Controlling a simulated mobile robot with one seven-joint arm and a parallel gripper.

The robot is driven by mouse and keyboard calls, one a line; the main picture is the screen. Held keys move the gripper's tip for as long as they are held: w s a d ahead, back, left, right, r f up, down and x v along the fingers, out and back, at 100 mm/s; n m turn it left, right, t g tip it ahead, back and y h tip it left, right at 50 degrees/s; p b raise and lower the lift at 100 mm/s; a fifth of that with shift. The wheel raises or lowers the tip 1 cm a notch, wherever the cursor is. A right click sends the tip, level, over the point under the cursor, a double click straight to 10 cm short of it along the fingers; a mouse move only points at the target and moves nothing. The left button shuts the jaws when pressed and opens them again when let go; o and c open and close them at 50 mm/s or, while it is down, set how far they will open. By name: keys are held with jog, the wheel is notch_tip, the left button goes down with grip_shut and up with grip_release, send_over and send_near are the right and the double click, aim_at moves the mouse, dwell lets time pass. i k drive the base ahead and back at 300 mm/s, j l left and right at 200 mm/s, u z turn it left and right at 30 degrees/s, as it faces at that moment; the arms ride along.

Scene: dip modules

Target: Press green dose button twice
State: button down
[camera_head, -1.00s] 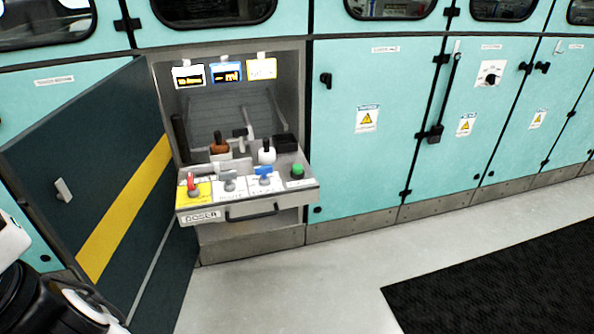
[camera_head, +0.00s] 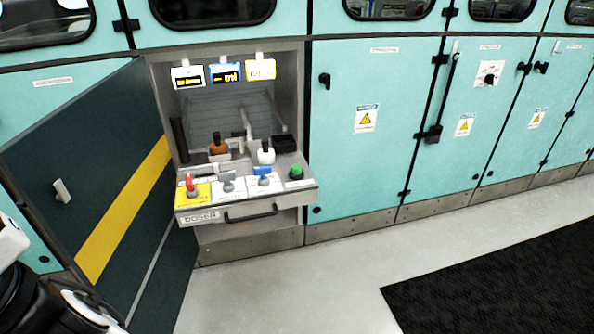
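The green button (camera_head: 296,171) sits at the right end of the pulled-out dosing tray (camera_head: 232,213), which is in an open cabinet bay. To its left on the tray are a blue handle (camera_head: 263,172), a grey handle (camera_head: 228,182) and a red handle (camera_head: 192,186). A white bottle (camera_head: 266,153) and a brown bottle (camera_head: 218,145) stand behind the handles. My gripper is not in view; part of my arm shows at the lower left, apart from the tray.
An open dark door (camera_head: 70,150) with a yellow stripe stands left of the tray. Closed teal cabinets (camera_head: 375,160) line the right. Three small displays (camera_head: 225,74) hang above the tray. A black mat (camera_head: 500,285) lies at lower right; the grey floor (camera_head: 300,285) in front is clear.

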aim_at(296, 170)
jog(key=j+z, duration=0.25)
jog(key=j, duration=0.15)
jog(key=k+j+z, duration=0.1)
jog(key=j+z, duration=0.15)
jog(key=k+j+z, duration=0.2)
jog(key=j, duration=0.25)
jog(key=j+z, duration=0.25)
jog(key=i+j, duration=0.1)
jog(key=j, duration=0.25)
jog(key=i+j, duration=0.15)
jog(key=j, duration=0.15)
jog(key=i+j, duration=0.1)
jog(key=j, duration=0.25)
jog(key=i+j, duration=0.15)
jog(key=j, duration=0.15)
